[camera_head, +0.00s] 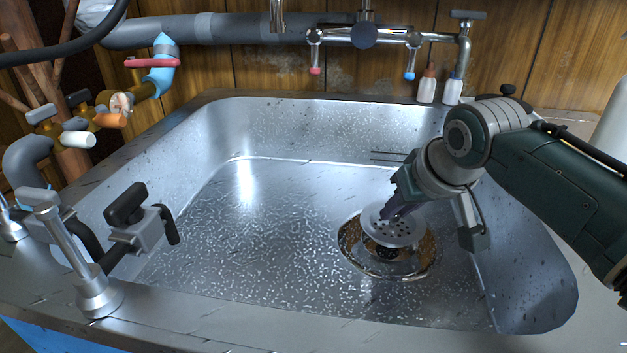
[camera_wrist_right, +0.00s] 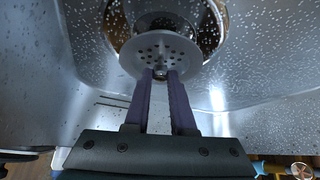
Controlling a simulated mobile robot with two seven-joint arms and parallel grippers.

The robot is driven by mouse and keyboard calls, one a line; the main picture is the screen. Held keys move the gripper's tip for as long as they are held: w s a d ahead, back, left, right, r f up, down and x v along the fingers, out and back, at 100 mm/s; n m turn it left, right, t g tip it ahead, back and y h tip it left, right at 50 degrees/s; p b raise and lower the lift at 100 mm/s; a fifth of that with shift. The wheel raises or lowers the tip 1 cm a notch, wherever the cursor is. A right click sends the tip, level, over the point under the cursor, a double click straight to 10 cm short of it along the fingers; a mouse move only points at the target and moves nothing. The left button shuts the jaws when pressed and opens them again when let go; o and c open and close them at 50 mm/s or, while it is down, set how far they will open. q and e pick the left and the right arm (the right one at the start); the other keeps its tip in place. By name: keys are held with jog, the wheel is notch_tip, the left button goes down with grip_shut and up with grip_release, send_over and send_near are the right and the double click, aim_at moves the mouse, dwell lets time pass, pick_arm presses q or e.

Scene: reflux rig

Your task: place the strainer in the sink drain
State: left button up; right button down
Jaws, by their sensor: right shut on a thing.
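The strainer (camera_head: 391,226) is a round metal disc with small holes. My right gripper (camera_head: 392,209) is shut on its middle knob and holds it over the sink drain (camera_head: 421,262). The drain is a shiny round opening with a brassy ring in the sink floor. The strainer covers part of it and looks slightly tilted. In the right wrist view the strainer (camera_wrist_right: 144,58) hangs at the fingertips of the right gripper (camera_wrist_right: 161,75), and the drain ring (camera_wrist_right: 207,22) shows behind it. I cannot tell whether the strainer touches the drain. My left gripper is not in view.
The steel sink (camera_head: 250,225) has raised walls around the drain, with the right wall close to my right arm. A faucet (camera_head: 364,36) and two small bottles (camera_head: 427,83) stand at the back. Valves and clamps (camera_head: 125,225) line the left rim. The sink floor left of the drain is clear.

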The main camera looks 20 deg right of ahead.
aim_at(396, 225)
jog(key=shift+f+b, duration=0.7)
jog(key=shift+f, duration=1.05)
jog(key=shift+f, duration=0.2)
jog(key=c, duration=0.8)
grip_release()
jog(key=shift+o, duration=0.2)
jog(key=shift+r, duration=0.25)
jog(key=p+v, duration=0.7)
jog(key=v, duration=0.5)
jog(key=shift+p, duration=0.4)
